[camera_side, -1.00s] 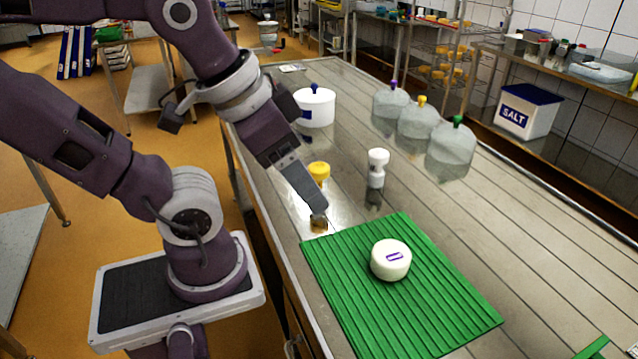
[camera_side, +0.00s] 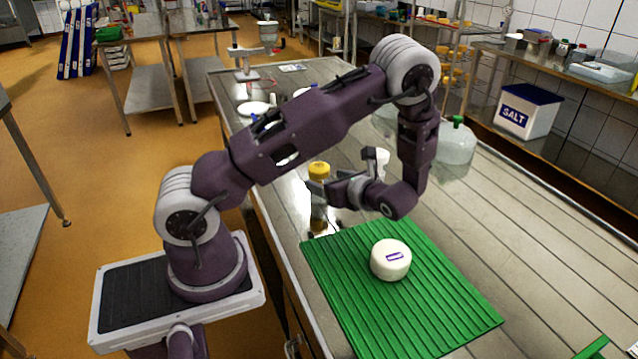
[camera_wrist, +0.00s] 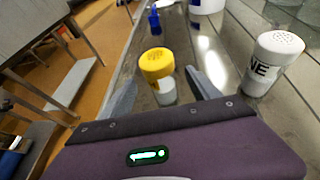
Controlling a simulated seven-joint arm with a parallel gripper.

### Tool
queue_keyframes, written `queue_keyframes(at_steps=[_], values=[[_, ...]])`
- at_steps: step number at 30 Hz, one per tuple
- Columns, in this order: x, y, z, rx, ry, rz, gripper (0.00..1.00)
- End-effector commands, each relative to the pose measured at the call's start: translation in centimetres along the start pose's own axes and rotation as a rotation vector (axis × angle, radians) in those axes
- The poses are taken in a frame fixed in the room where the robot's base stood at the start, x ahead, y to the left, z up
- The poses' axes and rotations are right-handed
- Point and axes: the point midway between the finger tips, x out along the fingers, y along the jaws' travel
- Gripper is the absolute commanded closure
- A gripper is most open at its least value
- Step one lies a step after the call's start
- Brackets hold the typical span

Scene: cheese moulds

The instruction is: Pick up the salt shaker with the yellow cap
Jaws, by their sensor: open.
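The salt shaker with the yellow cap (camera_side: 319,170) stands upright on the steel table, just behind the green mat. In the wrist view the yellow-capped shaker (camera_wrist: 157,66) is straight ahead, its clear lower part showing white contents. My gripper (camera_side: 328,187) is low and level on its right side in the side view and partly covers the shaker's body. In the wrist view my gripper (camera_wrist: 162,72) is open, one finger on each side of the shaker. I cannot tell whether either finger touches it.
A white-capped shaker (camera_wrist: 272,62) with dark lettering stands close to the right; my arm partly hides it in the side view (camera_side: 383,157). A white cheese (camera_side: 391,260) sits on the green ridged mat (camera_side: 430,320). A green-capped jug (camera_side: 456,145) stands farther right.

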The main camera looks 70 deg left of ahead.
Motion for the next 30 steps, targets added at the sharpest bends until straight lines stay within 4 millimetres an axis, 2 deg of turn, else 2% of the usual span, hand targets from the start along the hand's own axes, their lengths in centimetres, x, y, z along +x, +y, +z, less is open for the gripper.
queue_keyframes(at_steps=[7, 15, 25, 26, 30], values=[[4.4, 0.1, -0.2, -0.001, 0.002, 0.004, 0.3], [5.1, 0.0, -0.2, -0.002, 0.003, 0.003, 0.3], [5.0, 0.0, -0.2, -0.003, 0.003, 0.003, 0.94], [5.0, 0.0, -0.2, -0.003, 0.003, 0.003, 0.99], [5.0, 0.0, -0.1, -0.003, 0.003, 0.003, 0.99]])
